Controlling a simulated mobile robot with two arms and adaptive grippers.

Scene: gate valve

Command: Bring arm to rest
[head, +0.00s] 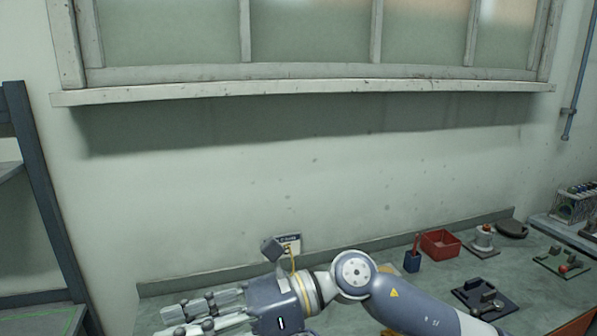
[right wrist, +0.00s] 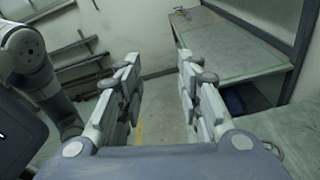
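My right arm (head: 410,312) reaches in from the right over the bench in the head view. Its right gripper (head: 170,322) points left, near the bottom edge of the picture. In the right wrist view the right gripper (right wrist: 158,75) is open. Its two fingers stand apart with nothing between them, and the floor shows through the gap. My left gripper is in neither view. No gate valve can be made out clearly in either view.
The bench (head: 345,262) runs along the wall under a window. A shelf unit (head: 42,190) stands at the left. The right wrist view shows a worktop (right wrist: 225,50).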

